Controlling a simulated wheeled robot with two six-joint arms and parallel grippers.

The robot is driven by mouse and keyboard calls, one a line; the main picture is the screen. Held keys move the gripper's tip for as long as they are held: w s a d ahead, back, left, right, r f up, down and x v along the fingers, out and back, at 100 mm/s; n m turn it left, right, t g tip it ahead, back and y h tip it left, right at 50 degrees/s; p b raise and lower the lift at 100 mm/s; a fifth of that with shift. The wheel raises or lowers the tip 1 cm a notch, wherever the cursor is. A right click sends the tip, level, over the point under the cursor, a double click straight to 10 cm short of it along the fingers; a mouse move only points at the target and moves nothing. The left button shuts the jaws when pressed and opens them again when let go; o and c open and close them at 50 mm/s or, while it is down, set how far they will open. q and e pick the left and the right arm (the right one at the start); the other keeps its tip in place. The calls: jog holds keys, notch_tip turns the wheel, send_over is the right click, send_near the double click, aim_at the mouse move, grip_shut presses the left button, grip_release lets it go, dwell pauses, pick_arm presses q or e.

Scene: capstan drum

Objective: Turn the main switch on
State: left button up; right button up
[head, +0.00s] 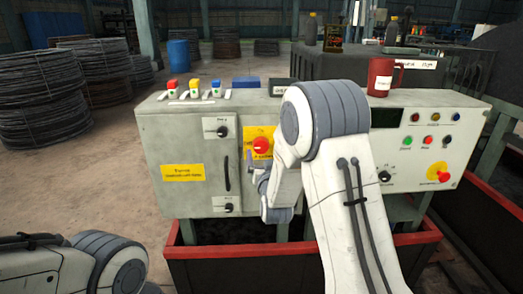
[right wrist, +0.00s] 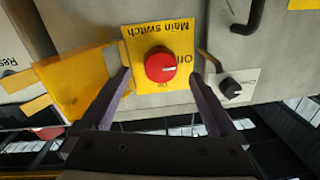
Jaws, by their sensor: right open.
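The main switch is a red round knob (right wrist: 160,66) on a yellow plate (right wrist: 138,36) lettered "Main switch", upside down in the right wrist view. A white mark on the knob points right, towards the "Off" lettering. In the head view the knob (head: 261,146) sits on the grey cabinet's front. My right gripper (head: 257,170) is just below and in front of it, partly hidden by my right arm. In the right wrist view its open fingers (right wrist: 160,76) stand either side of the knob, with gaps. My left arm shows at lower left; its gripper is out of view.
A black handle (head: 226,173) and small black knobs (head: 222,131) are left of the switch on the cabinet (head: 190,140). Buttons and a red emergency stop (head: 438,174) are at right. A red mug (head: 381,76) stands on top. A red-rimmed bin (head: 200,250) lies below.

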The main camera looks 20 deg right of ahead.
aim_at(260, 148)
jog(key=shift+x, duration=2.3)
jog(key=shift+c, duration=0.3)
jog(key=c, duration=1.3)
jog(key=shift+a+f+m+b, duration=0.1)
jog(key=shift+f+m+b, duration=0.05)
jog(key=shift+m+b, duration=0.55)
jog(key=m+b, duration=0.7)
jog(key=b, duration=0.2)
jog(key=m+b, duration=0.8)
jog(key=shift+a+t+h+b, duration=0.2)
jog(key=shift+t+h+b, duration=0.1)
jog(key=shift+h+b, duration=0.1)
jog(key=shift+r+m+b, duration=0.35)
jog(key=shift+m+b, duration=0.75)
jog(key=shift+m, duration=0.1)
